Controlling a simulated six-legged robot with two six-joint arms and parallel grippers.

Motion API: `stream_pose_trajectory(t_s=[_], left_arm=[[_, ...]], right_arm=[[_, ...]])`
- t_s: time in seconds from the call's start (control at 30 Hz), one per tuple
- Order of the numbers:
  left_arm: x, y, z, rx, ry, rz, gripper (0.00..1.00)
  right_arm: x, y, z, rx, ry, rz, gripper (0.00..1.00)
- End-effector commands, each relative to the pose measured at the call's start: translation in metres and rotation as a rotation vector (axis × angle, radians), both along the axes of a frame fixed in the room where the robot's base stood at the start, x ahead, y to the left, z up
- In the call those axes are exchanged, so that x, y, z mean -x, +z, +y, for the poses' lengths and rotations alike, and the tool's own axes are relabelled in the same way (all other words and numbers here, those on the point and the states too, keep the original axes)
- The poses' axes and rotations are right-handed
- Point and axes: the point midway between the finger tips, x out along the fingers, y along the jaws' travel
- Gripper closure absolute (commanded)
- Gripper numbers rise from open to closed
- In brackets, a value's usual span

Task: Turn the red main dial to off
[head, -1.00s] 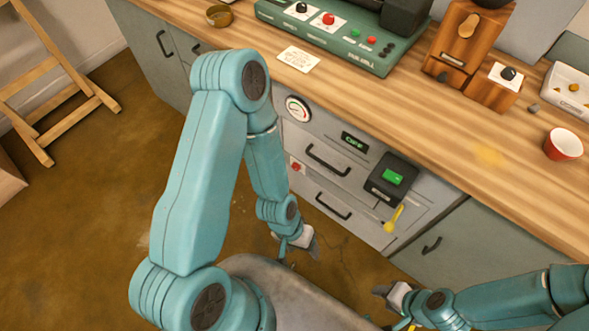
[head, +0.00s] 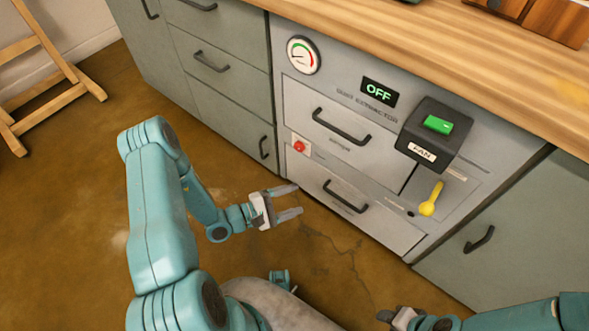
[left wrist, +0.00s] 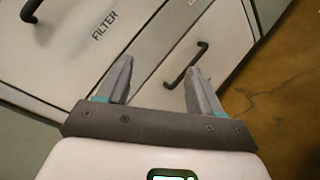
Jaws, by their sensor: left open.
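The red main dial (head: 299,146) is a small red knob on a pale plate, on the left part of the grey dust extractor front. Its pointer setting is too small to read. My left gripper (head: 294,200) is open and empty, below the dial and apart from it. In the left wrist view its two fingers (left wrist: 158,78) stand apart before the drawer fronts, and I cannot see the dial there. My right gripper (head: 385,316) shows only in part at the bottom edge; its jaws are unclear.
The extractor has a gauge (head: 303,55), a green OFF display (head: 379,92), a black fan box with a green switch (head: 437,124), a yellow lever (head: 431,198) and drawer handles (head: 341,127). A wooden counter (head: 440,60) overhangs it. The brown floor in front is clear.

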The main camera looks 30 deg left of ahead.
Motion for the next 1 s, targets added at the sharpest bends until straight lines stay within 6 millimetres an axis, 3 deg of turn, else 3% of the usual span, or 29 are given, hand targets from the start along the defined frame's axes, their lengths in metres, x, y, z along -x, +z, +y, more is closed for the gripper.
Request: stream_pose_trajectory(t_s=[0.03,0.1,0.23,0.37,0.47,0.8,1.0], left_arm=[[-0.006,-0.029,0.035,-0.032,0.143,-0.047,0.34],[-0.009,-0.039,0.075,-0.089,0.305,-0.102,0.34],[-0.007,-0.044,0.113,-0.158,0.461,-0.147,0.34],[-0.017,-0.042,0.117,-0.173,0.482,-0.158,0.34],[-0.036,-0.042,0.114,-0.171,0.478,-0.159,0.34],[-0.117,-0.043,0.106,-0.169,0.476,-0.16,0.34],[-0.152,-0.043,0.104,-0.167,0.477,-0.156,0.34]], right_arm=[[0.0,-0.028,0.0,0.001,-0.006,0.0,0.57],[-0.001,-0.038,-0.001,0.001,-0.013,0.002,0.57],[-0.001,-0.045,-0.001,0.002,-0.02,0.003,0.57],[-0.002,-0.046,-0.002,0.002,-0.024,0.002,0.57],[-0.003,-0.051,-0.003,0.003,-0.027,0.0,0.57],[-0.007,-0.073,-0.007,0.007,-0.045,-0.008,0.57],[-0.01,-0.083,-0.009,0.008,-0.053,-0.014,0.57]])
